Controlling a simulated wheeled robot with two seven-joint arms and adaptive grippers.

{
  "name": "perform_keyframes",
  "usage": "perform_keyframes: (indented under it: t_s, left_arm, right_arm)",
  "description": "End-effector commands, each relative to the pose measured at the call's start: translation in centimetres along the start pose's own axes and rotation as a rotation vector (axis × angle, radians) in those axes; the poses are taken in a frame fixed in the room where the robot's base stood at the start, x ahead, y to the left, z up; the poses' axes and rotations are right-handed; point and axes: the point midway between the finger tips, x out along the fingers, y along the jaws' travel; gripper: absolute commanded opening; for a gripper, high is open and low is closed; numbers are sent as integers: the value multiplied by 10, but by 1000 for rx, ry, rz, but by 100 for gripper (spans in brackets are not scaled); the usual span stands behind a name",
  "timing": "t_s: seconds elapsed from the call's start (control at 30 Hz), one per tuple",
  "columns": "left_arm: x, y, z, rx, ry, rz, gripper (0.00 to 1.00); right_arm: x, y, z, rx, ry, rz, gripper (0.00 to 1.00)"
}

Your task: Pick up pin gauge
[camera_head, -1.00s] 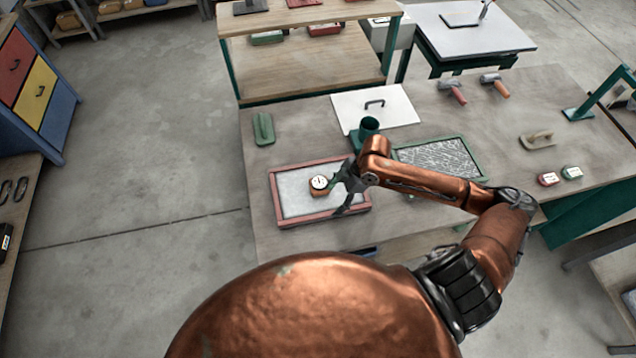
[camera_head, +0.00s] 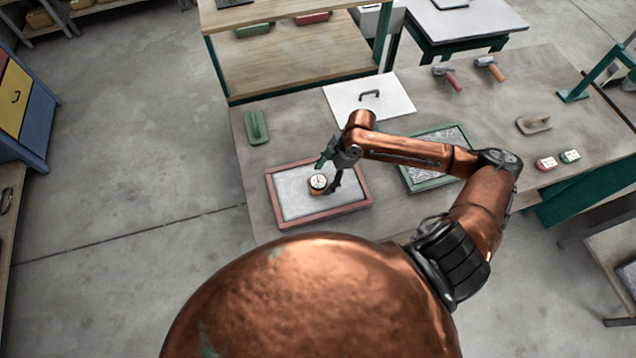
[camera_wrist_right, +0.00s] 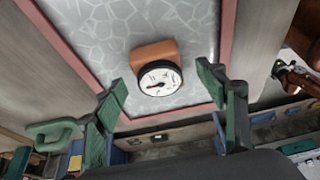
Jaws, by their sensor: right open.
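The pin gauge (camera_head: 318,182) has a round white dial with a dark rim and an orange-brown block body. It rests on the grey panel in the red-framed tray (camera_head: 283,220). In the right wrist view the gauge (camera_wrist_right: 157,78) lies between and just beyond the two green fingertips, with its dial facing the camera. My right gripper (camera_head: 332,172) is open over the tray beside the gauge; in the wrist view its fingers (camera_wrist_right: 165,90) stand wide apart with gaps to the gauge on both sides. My left gripper is not in view.
A green-framed tray (camera_head: 463,132) lies to the right under my arm. A white lid with a handle (camera_head: 392,103) lies behind. A green float (camera_head: 256,127) is at the left. Two hand tools (camera_head: 447,76) and a beige float (camera_head: 534,123) lie further right.

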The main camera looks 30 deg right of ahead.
Motion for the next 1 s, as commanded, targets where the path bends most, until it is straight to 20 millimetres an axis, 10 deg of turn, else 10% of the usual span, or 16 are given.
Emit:
perform_keyframes:
  t_s: [0.6,1.0]
  left_arm:
    - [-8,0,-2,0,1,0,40]
    - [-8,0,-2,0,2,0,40]
  right_arm:
    - [48,1,0,2,0,1,65]
    - [48,1,0,2,0,1,38]
